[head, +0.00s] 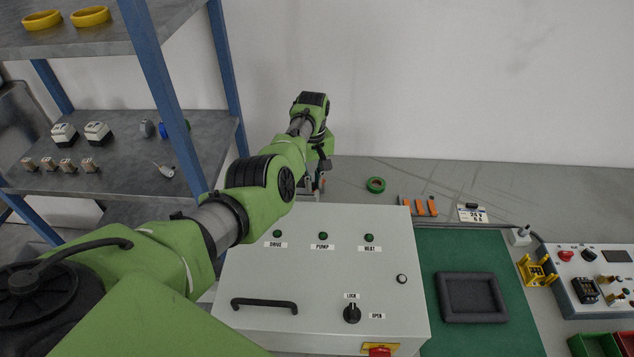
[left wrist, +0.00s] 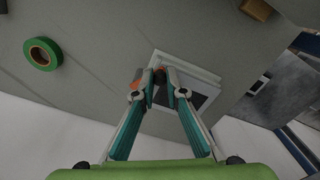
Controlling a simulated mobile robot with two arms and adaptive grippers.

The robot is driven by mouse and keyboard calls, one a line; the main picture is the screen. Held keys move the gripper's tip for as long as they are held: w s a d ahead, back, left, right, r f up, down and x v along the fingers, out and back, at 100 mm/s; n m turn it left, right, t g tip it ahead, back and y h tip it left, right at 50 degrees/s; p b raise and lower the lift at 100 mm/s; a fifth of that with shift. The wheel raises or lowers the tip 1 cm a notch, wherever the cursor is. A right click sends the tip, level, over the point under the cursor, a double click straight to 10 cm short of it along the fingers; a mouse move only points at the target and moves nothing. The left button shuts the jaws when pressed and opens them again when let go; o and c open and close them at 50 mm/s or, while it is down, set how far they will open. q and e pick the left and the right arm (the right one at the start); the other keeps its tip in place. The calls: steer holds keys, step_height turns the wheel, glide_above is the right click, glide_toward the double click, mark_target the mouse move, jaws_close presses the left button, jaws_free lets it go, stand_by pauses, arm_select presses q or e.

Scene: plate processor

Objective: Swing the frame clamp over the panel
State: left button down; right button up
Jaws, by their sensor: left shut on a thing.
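My left gripper (head: 316,186) is behind the grey control box in the head view, low over the bench and partly hidden by my own arm. In the left wrist view its fingers (left wrist: 160,76) are closed together on a small dark and orange-red part, which I take to be part of the frame clamp. Just beyond the fingertips is a white square frame (left wrist: 188,62) around a dark panel (left wrist: 194,98). The fingers cover part of both. I cannot tell how far the clamp lies over the panel. My right gripper is not in view.
A control box (head: 330,225) with a handle and switch stands in front. A green tape roll (head: 376,185) lies on the bench, also in the left wrist view (left wrist: 43,54). Orange-handled items (head: 420,206) lie right of it. A blue-posted shelf (head: 165,90) stands at left.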

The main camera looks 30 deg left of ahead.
arm_select(q)
steer(key=m, duration=0.1)
steer(key=a+m+b, duration=0.1)
steer(key=m, duration=0.1)
steer(key=shift+w+a+f, duration=0.15)
steer(key=shift+w+a+m+b, duration=0.15)
steer(key=shift+a+m+b, duration=0.15)
steer(key=shift+m+b, duration=0.55)
steer(key=m+b, duration=0.1)
steer(key=w+a+m+b, duration=0.1)
steer(key=m+b, duration=0.1)
steer(key=shift+f, duration=0.1)
steer(key=shift+w+a+r+m+b, duration=0.1)
steer(key=shift+w+m+b, duration=0.05)
steer(key=shift+m+b, duration=0.55)
steer(key=shift+w+a+r+m+b, duration=0.1)
steer(key=shift+m+b, duration=0.45)
steer(key=shift+b, duration=0.2)
steer(key=c, duration=2)
jaws_free()
steer(key=shift+c, duration=0.2)
steer(key=shift+r, duration=0.1)
step_height(320, 180, up, 12)
